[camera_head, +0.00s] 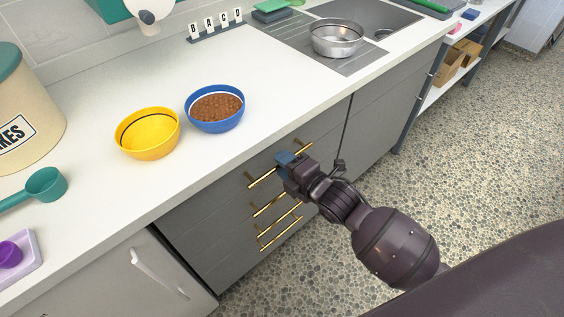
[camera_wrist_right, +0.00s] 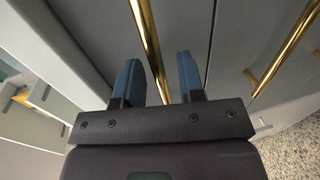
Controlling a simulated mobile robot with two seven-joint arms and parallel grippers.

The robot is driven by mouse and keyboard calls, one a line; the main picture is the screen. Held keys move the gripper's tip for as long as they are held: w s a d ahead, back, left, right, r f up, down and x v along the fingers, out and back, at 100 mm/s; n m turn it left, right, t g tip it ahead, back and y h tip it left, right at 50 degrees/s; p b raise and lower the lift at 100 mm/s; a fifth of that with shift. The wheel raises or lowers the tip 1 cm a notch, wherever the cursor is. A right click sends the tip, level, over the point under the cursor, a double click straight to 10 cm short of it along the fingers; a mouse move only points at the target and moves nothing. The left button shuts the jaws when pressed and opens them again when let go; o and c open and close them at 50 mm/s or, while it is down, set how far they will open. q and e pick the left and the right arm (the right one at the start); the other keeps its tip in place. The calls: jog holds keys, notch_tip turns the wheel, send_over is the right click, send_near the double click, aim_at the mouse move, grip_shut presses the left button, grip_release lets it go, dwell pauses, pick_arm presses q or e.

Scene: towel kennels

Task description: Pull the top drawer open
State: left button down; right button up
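The top drawer (camera_head: 220,194) is a grey front just under the white counter, and it looks closed. Its gold bar handle (camera_head: 263,179) runs along the front, partly hidden behind my right gripper (camera_head: 287,159). In the right wrist view, the blue fingers of the right gripper (camera_wrist_right: 159,78) are apart. The gold handle (camera_wrist_right: 147,35) runs in between them, closer to the left finger, with a gap on the right. I cannot tell whether a finger touches it. My left gripper is not in view.
More gold handles (camera_head: 280,234) sit on the drawers below. A yellow bowl (camera_head: 148,146) and a blue bowl of brown kibble (camera_head: 215,107) stand on the counter (camera_head: 95,215) above. A white door with a handle (camera_head: 158,275) is at lower left. The pebbled floor (camera_head: 425,150) is clear at right.

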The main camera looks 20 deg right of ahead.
jog(key=shift+w+a, duration=0.15)
jog(key=shift+w, duration=0.2)
grip_shut()
jog(key=shift+s, duration=0.1)
